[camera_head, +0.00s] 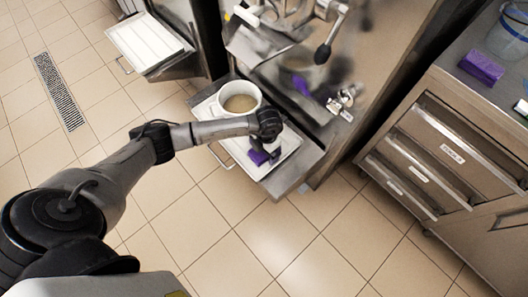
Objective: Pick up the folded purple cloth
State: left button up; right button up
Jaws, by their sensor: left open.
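A small folded purple cloth (258,157) lies on the white tray (285,158) on the shelf in front of the middle freezer. My left gripper (268,153) points down right over this cloth, its fingers at the cloth's upper right side. It is open, and part of the cloth is hidden behind it. I cannot tell whether the fingers touch the cloth. Another folded purple cloth (482,67) lies on the steel counter at the right. My right gripper is not in view.
A white bucket (226,113) with beige contents stands on the same tray, just behind my left wrist. The freezer front (330,80) with its handle and spout rises behind. A drawer cabinet (445,150) stands at the right. The tiled floor in front is clear.

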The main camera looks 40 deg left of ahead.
pick_arm(q)
jog(key=shift+c, duration=0.4)
jog(key=shift+c, duration=0.6)
jog(key=c, duration=0.7)
notch_tip(320, 180, up, 8)
jog(key=p, duration=0.3)
jog(key=shift+r, duration=0.15)
jog(key=shift+r+p, duration=0.5)
jog(key=shift+r, duration=0.35)
